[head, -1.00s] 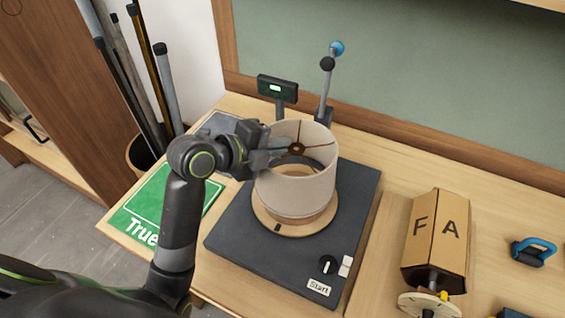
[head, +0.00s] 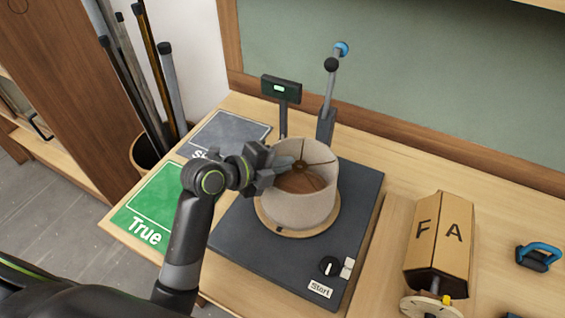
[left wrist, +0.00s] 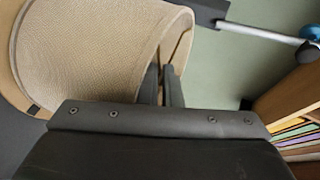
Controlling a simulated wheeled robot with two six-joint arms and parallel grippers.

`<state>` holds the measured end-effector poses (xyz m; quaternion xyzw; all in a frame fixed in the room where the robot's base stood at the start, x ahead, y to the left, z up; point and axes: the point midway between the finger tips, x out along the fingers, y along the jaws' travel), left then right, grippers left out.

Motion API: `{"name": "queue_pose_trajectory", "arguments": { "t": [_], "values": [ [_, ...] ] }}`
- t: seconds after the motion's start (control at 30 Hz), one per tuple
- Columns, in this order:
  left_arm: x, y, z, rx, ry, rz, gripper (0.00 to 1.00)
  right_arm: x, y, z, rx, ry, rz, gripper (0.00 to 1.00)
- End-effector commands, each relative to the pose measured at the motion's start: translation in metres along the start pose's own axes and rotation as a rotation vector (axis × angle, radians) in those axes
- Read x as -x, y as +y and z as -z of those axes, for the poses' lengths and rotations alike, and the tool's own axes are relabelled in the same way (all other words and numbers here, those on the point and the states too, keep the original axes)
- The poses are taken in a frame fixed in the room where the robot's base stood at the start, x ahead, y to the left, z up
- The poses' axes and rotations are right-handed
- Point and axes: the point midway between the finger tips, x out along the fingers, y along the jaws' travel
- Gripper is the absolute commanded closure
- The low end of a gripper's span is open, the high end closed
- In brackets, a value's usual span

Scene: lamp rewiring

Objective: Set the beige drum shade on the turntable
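The beige drum shade (head: 300,208) is upright over the round wooden disc of the turntable (head: 298,235), resting on it or barely above it; the small gap is hard to judge. Its open top shows a wire spider inside. My left gripper (head: 287,162) reaches in from the left, with its fingers at the shade's upper rim. In the left wrist view the shade (left wrist: 85,50) fills the upper left, and the two close fingers of the left gripper (left wrist: 162,85) straddle its wall near the rim. My right gripper is not in view.
The dark base (head: 235,230) carries a knob and a Start label. A small display (head: 281,88) and a lever post (head: 328,100) stand behind. A green True mat (head: 150,205) and a grey mat (head: 225,130) lie left. A cardboard lettered drum (head: 440,240) stands right.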

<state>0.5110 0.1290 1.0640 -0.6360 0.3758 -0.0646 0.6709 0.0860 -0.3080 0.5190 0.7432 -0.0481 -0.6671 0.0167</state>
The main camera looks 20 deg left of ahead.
Motion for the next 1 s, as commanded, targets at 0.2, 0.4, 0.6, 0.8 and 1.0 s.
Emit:
{"name": "queue_pose_trajectory", "arguments": {
  "t": [0.2,0.4,0.6,0.8,1.0],
  "values": [
    [-0.001,0.002,0.000,0.000,0.000,-0.001,0.81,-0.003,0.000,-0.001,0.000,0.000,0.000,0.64],
    [-0.001,0.004,-0.001,0.003,0.000,-0.006,0.74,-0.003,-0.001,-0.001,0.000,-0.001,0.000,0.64],
    [0.000,0.003,-0.001,0.004,0.000,-0.011,0.74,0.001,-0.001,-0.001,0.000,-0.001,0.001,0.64],
    [0.012,-0.002,-0.002,-0.002,-0.004,-0.011,0.74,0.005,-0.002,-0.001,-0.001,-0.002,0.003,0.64],
    [0.049,-0.004,-0.002,-0.005,-0.005,-0.006,0.74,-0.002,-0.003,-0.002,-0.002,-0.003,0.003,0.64]
  ]
}}
